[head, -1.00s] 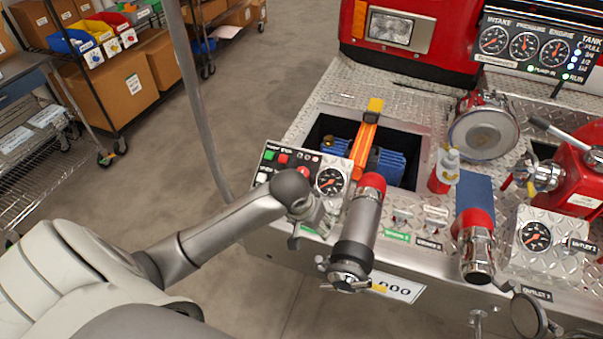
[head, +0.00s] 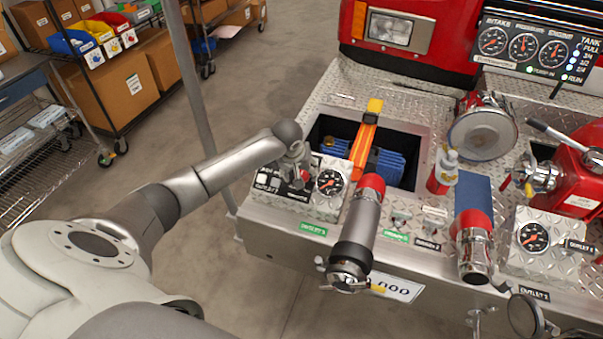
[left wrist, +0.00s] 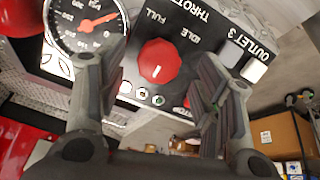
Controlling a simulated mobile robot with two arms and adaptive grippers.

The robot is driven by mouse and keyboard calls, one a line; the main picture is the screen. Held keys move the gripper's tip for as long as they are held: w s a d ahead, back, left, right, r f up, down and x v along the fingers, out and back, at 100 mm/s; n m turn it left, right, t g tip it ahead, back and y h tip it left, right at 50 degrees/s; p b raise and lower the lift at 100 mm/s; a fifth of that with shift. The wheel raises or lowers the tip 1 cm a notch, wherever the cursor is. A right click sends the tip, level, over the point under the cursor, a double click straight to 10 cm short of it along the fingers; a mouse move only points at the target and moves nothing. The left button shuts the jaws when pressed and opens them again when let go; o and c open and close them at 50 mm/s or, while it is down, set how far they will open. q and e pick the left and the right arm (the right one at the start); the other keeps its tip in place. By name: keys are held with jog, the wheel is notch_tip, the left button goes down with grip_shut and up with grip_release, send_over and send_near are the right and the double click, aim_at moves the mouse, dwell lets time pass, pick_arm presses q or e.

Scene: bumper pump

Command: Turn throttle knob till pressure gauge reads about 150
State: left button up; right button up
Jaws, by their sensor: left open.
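The red throttle knob (left wrist: 160,61), with a white pointer mark, sits on a black panel (left wrist: 190,22) beside "FULL" and "IDLE" labels in the left wrist view. My left gripper (left wrist: 166,72) is open, its fingers on either side of the knob in that view; I cannot tell whether they touch it. In the head view my left gripper (head: 297,175) is over the control panel and hides the knob. A round gauge with a red needle (left wrist: 86,22) is beside the knob. The pressure gauge (head: 523,47) is the middle dial on the upper-right board; its reading is too small to tell.
A small gauge (head: 330,181) stands just right of my left gripper. An open bay with a blue unit (head: 385,166) and an orange bar (head: 364,145) lies behind. Open floor is to the left.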

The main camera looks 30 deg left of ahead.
aim_at(302, 175)
pick_arm(q)
jog(key=shift+x, duration=1.45)
jog(key=c, duration=1)
jog(key=shift+d+r+m+p, duration=0.1)
jog(key=shift+r+m+p, duration=0.15)
jog(key=shift+m+p, duration=0.7)
jog(key=shift+f+m+p, duration=0.1)
jog(key=shift+m+p, duration=0.45)
jog(key=shift+p, duration=0.1)
jog(key=shift+f+m+y, duration=0.15)
jog(key=shift+m+y, duration=0.15)
